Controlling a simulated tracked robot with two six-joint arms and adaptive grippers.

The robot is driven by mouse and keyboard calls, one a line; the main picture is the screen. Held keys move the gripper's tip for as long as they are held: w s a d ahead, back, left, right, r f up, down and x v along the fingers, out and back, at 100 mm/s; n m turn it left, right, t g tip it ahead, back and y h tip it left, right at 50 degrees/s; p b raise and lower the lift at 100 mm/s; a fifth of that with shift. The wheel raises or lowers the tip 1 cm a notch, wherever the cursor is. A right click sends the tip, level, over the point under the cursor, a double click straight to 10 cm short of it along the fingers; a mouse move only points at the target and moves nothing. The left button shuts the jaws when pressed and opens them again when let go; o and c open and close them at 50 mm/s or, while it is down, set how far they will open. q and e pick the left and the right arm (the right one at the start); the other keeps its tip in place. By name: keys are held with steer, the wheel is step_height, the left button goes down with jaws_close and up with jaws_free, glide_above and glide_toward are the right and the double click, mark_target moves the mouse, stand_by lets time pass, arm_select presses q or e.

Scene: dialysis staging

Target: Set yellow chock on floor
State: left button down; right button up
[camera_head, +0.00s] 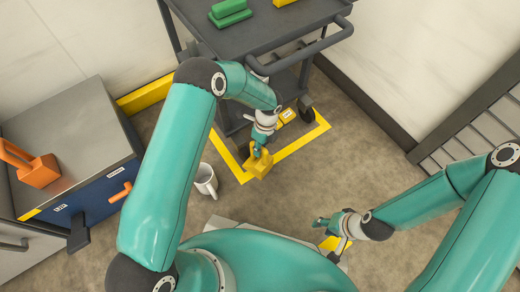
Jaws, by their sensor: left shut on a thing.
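The yellow chock (259,164) is a small block low over the floor, near the corner of the yellow floor outline. My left gripper (258,150) is shut on its upper part, with the arm reaching down from above. I cannot tell whether the chock touches the floor. My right gripper (322,224) hangs at the lower right, away from the chock, and its jaw opening is too small to make out.
A dark cart (262,40) with a green block (230,12) on top stands inside the outline. A white mug (206,180) stands on the floor left of the chock. A blue cabinet (92,205) with an orange block (38,170) is at left. Brown floor (370,130) is clear at right.

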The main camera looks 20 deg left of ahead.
arm_select(q)
steer(key=shift+s+f+b, duration=0.2)
steer(key=shift+f+b, duration=1.15)
steer(key=shift+f, duration=0.95)
steer(key=shift+f+b, duration=1.2)
steer(key=shift+f, duration=0.25)
steer(key=shift+f+b, duration=0.3)
steer(key=c, duration=1)
jaws_free()
steer(key=shift+o, duration=0.2)
steer(key=shift+s, duration=0.1)
